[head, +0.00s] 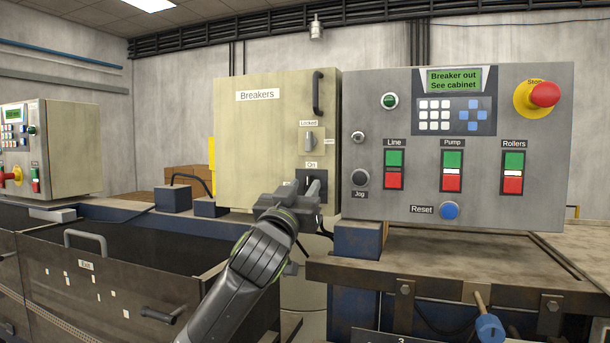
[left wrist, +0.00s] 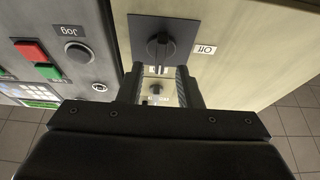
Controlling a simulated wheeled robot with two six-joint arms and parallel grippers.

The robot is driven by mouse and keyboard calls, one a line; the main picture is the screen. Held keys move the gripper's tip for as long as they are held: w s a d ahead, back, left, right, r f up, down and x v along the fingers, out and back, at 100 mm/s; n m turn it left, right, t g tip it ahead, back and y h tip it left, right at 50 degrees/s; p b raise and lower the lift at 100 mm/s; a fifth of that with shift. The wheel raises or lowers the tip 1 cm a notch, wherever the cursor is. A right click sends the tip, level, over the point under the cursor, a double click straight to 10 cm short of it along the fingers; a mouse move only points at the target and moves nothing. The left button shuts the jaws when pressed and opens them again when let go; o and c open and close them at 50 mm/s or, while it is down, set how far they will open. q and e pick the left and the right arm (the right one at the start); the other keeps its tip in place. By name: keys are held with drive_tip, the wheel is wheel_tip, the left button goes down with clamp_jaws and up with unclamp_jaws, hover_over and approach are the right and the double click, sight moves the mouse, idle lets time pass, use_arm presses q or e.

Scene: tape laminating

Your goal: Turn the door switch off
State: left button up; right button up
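The door switch is a dark rotary knob on a dark square plate (head: 304,176) on the front of the beige breaker cabinet (head: 262,130). An "On" label (head: 311,165) sits just above it. In the left wrist view, which looks upside down, the knob (left wrist: 159,46) has its handle roughly upright, and an "Off" label (left wrist: 205,49) is to its right. My left gripper (head: 312,190) is right in front of the switch and partly hides it. Its fingers (left wrist: 162,77) are apart with nothing between them, close to the knob; I cannot tell whether they touch it. My right gripper is not in view.
A "Locked" selector (head: 310,141) and a black door handle (head: 318,92) are above the switch. The grey control panel (head: 470,205) stands close on the right, its display reading "Breaker out See cabinet".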

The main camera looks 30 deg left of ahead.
use_arm(q)
drive_tip(key=shift+x, duration=0.8)
drive_tip(key=c, duration=0.6)
drive_tip(key=shift+f+n+y+b, duration=0.15)
drive_tip(key=shift+n+y+b, duration=0.25)
drive_tip(key=shift+n+b, duration=0.4)
clamp_jaws()
drive_tip(key=n+g+y+b, duration=0.1)
drive_tip(key=n+b, duration=0.2)
drive_tip(key=n, duration=0.1)
drive_tip(key=n+g+y+b, duration=0.1)
drive_tip(key=n+y+b, duration=0.1)
drive_tip(key=n, duration=0.2)
drive_tip(key=n+g+y+b, duration=0.1)
drive_tip(key=n+g+b, duration=0.1)
drive_tip(key=n+b, duration=0.1)
drive_tip(key=shift+a+f+n+y+b, duration=0.2)
drive_tip(key=shift+n+y+b, duration=0.15)
drive_tip(key=shift+n, duration=0.35)
drive_tip(key=n+g+b, duration=0.2)
drive_tip(key=n+b, duration=0.1)
drive_tip(key=n, duration=0.1)
drive_tip(key=shift+s+n+b, duration=0.1)
drive_tip(key=shift+n+b, duration=0.2)
drive_tip(key=shift+n, duration=0.1)
drive_tip(key=shift+n+g+b, duration=0.7)
drive_tip(key=shift+n+b, duration=0.35)
drive_tip(key=shift+n, duration=0.65)
